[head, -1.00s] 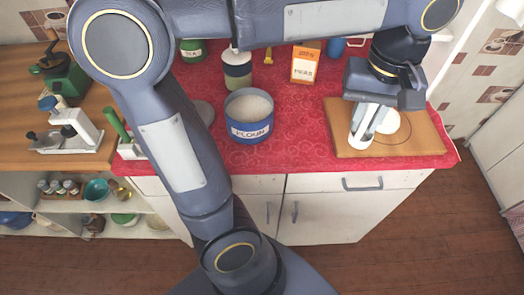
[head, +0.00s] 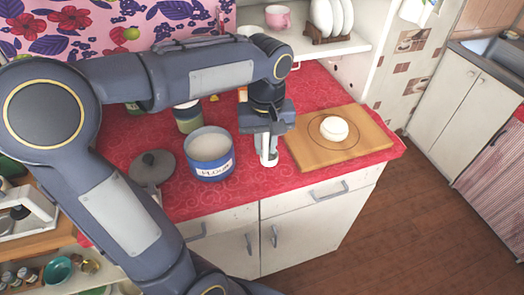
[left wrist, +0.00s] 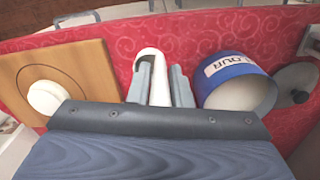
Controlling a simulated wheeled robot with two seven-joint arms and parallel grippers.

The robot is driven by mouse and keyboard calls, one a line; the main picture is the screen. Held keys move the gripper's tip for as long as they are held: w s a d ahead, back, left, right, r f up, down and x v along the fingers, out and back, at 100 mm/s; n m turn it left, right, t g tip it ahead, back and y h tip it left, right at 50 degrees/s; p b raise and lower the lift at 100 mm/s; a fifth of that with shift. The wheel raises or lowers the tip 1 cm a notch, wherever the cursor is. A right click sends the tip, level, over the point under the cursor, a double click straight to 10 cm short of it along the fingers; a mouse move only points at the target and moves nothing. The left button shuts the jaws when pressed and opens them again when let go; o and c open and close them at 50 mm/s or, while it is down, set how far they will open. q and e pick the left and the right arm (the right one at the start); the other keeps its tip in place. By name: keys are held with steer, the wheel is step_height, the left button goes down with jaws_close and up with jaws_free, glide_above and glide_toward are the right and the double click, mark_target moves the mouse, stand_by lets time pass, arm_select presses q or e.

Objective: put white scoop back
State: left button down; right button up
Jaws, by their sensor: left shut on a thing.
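My left gripper (head: 267,135) is shut on the white scoop (head: 268,157), which hangs below the fingers over the red counter. In the left wrist view, the scoop (left wrist: 152,58) is between the two grey fingers (left wrist: 159,82). The blue flour tin (head: 211,172) stands just left of the scoop, open at the top, with pale flour in it. It also shows in the left wrist view (left wrist: 236,66), right of the gripper. A wooden board (head: 370,144) lies right of the scoop, with a round white mound (head: 334,129) inside its drawn circle. My right gripper is out of view.
A grey lid with a knob (head: 152,169) lies left of the tin. A green and cream jar (head: 187,118) stands behind the tin. A shelf at the back holds a pink cup (head: 278,17) and plates in a rack (head: 322,36). The red counter in front is clear.

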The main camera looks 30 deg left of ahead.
mark_target(262, 160)
arm_select(q)
steer(key=shift+w+a+f, duration=0.15)
steer(key=shift+a+f, duration=0.25)
steer(key=shift+f, duration=0.15)
steer(key=shift+w+a+f, duration=0.1)
steer(key=shift+f, duration=0.8)
steer(key=shift+w+a+f, duration=0.1)
steer(key=shift+f, duration=0.8)
steer(key=shift+f, duration=0.2)
steer(key=c, duration=1.3)
jaws_free()
